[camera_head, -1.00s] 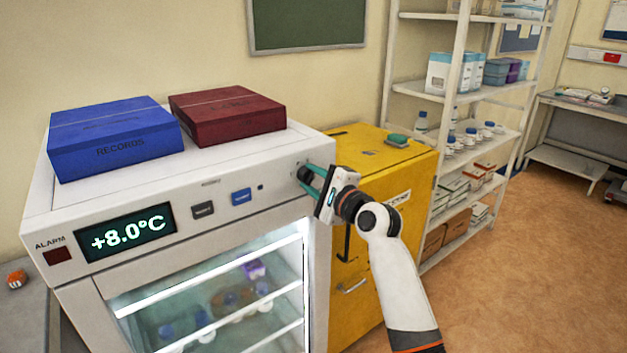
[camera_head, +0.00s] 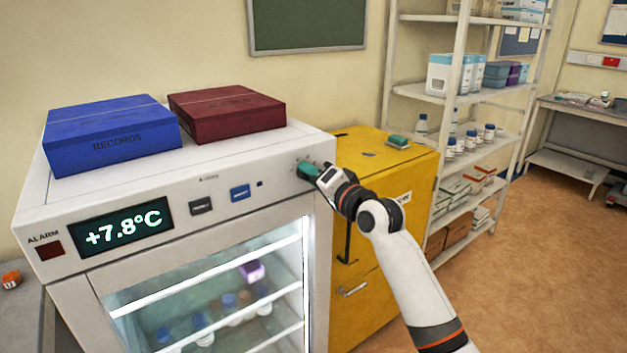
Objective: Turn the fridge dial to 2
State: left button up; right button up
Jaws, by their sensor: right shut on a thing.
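The white fridge (camera_head: 170,207) stands at the left, its glass door below the front panel. Its display (camera_head: 123,228) reads +7.8°C. My right gripper (camera_head: 304,170) is at the upper right of the panel, shut on the fridge dial. The fingers and gripper body hide most of the dial, so I cannot read its setting. My left gripper is not in view.
A blue records box (camera_head: 110,138) and a dark red box (camera_head: 226,113) lie on the fridge top. A yellow cabinet (camera_head: 375,187) stands right beside the fridge. White shelves (camera_head: 470,100) stand behind it. The floor (camera_head: 540,270) at the right is clear.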

jog(key=n+b, duration=0.1)
jog(key=n, duration=1)
jog(key=shift+f+b, duration=0.15)
jog(key=shift+b, duration=0.25)
jog(key=shift+n, duration=0.3)
jog(key=o, duration=1)
jog(key=shift+c, duration=0.2)
jog(key=b+v, duration=0.3)
jog(key=v, duration=0.9)
